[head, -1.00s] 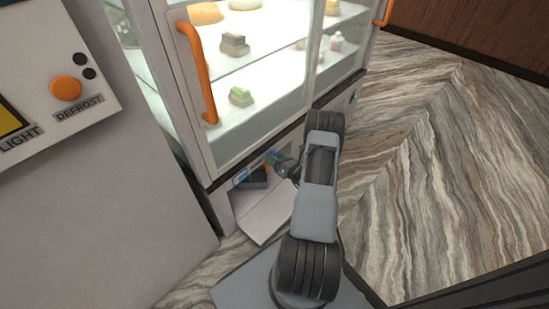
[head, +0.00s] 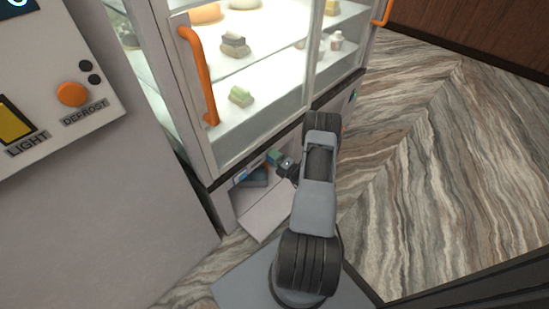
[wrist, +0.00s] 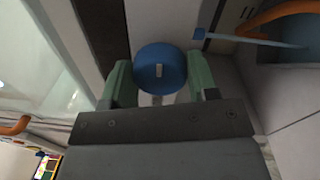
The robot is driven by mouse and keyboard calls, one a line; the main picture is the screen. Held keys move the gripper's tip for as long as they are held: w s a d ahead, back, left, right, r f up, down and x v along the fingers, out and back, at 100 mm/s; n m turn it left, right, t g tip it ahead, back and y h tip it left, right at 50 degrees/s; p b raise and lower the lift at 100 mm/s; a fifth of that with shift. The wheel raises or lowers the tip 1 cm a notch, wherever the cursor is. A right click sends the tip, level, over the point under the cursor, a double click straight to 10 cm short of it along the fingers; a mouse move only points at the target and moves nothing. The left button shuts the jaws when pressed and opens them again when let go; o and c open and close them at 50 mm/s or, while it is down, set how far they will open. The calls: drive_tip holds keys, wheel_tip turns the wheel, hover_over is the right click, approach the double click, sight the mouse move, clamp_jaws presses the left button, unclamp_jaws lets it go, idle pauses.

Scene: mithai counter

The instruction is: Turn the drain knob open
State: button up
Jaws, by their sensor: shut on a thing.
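The drain knob (wrist: 152,66) is round and blue with a short pale mark, and in the wrist view it sits between the two green fingers of my gripper (wrist: 160,80). The fingers are shut on its sides. In the head view my gripper (head: 278,158) is low at the cabinet's base, inside the opening under the glass case. The knob itself is hidden there behind my gripper and arm.
A lowered flap (head: 268,210) lies below the opening. A dark tray-like thing (head: 256,178) is inside. The glass case (head: 250,60) with an orange handle (head: 197,75) stands above. An orange hose (wrist: 285,12) curves beside a blue rod (wrist: 250,39). Floor at right is clear.

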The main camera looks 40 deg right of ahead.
drive_tip(key=shift+m, duration=0.4)
drive_tip(key=o, duration=0.9)
drive_tip(key=shift+s, duration=0.1)
drive_tip(key=s+p, duration=0.1)
drive_tip(key=s, duration=0.3)
drive_tip(key=s+d+p, duration=0.1)
drive_tip(key=s, duration=0.4)
drive_tip(key=s+d+p, duration=0.1)
drive_tip(key=s, duration=0.3)
drive_tip(key=shift+s+d+f, duration=0.2)
drive_tip(key=shift+s+f, duration=0.05)
drive_tip(key=shift+f, duration=0.1)
